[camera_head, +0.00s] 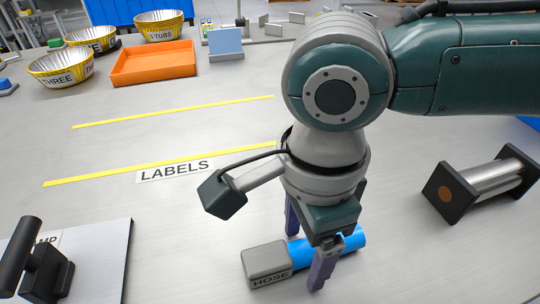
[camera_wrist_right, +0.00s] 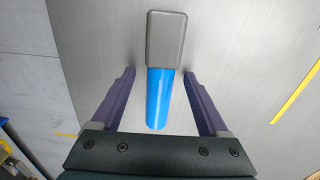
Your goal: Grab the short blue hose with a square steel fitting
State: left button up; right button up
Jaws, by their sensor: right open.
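The short blue hose (camera_head: 350,239) lies on the table with its square grey steel fitting (camera_head: 266,258) at its left end, labelled HOSE. My right gripper (camera_head: 305,258) is above the hose, pointing down, with a finger on each side of it. In the right wrist view the hose (camera_wrist_right: 160,98) runs between the two purple fingers (camera_wrist_right: 160,77), with a gap on both sides. The fitting (camera_wrist_right: 166,38) lies beyond the fingertips. The right gripper is open and holds nothing. Part of the hose is hidden behind the gripper in the head view. My left gripper is not in view.
A black-ended steel roller (camera_head: 490,182) lies at right. A plate with a black clamp (camera_head: 45,262) is at lower left. An orange tray (camera_head: 154,64), yellow bowls (camera_head: 62,68) and a blue block (camera_head: 226,42) stand at the back. The table around the LABELS sign (camera_head: 175,170) is clear.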

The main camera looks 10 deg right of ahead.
jog(key=shift+c, duration=0.3)
grip_shut()
dwell(0.4)
